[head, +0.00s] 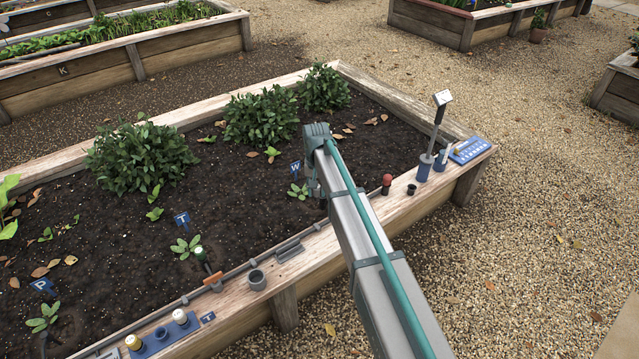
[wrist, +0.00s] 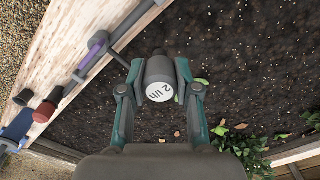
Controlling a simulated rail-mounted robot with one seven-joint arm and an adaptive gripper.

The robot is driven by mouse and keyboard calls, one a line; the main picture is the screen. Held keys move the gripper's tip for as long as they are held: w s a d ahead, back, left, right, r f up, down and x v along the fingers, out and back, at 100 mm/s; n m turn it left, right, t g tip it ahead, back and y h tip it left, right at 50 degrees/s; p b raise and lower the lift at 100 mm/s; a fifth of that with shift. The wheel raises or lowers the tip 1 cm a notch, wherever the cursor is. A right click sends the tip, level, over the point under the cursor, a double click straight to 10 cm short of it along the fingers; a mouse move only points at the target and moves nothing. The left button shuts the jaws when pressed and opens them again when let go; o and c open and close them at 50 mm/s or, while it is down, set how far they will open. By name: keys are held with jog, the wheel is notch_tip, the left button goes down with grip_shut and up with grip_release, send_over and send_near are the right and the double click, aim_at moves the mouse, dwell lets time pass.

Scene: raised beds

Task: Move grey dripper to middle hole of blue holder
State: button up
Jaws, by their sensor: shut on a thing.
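The grey dripper (wrist: 159,72), with a round white face marked "2 l/h", is between the fingers of my gripper (wrist: 160,78) in the wrist view. The fingers are shut on its sides, above dark soil. In the head view my gripper (head: 311,182) is over the bed near the blue W sign; my arm hides the dripper there. The blue holder (head: 150,351) lies on the bed's front ledge at lower left. Its middle hole (head: 160,333) looks empty, with a pale-capped dripper (head: 180,317) to its right and another (head: 133,342) to its left.
A grey cup (head: 257,281) and a grey clip (head: 288,248) sit on the ledge between holder and arm. A red-capped item (head: 386,183) and blue cup (head: 424,168) stand right. Bushes (head: 262,118) stand behind.

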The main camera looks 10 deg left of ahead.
jog(key=shift+s+a+r+p, duration=0.1)
jog(key=shift+s+r+p, duration=0.2)
jog(key=shift+r+p, duration=0.35)
jog(key=shift+s+d+r+p, duration=0.1)
jog(key=shift+s+r+p, duration=0.35)
jog(key=shift+r, duration=0.35)
jog(key=shift+s+a+r+p, duration=0.1)
jog(key=shift+s+r+p, duration=0.1)
jog(key=shift+r+p, duration=0.45)
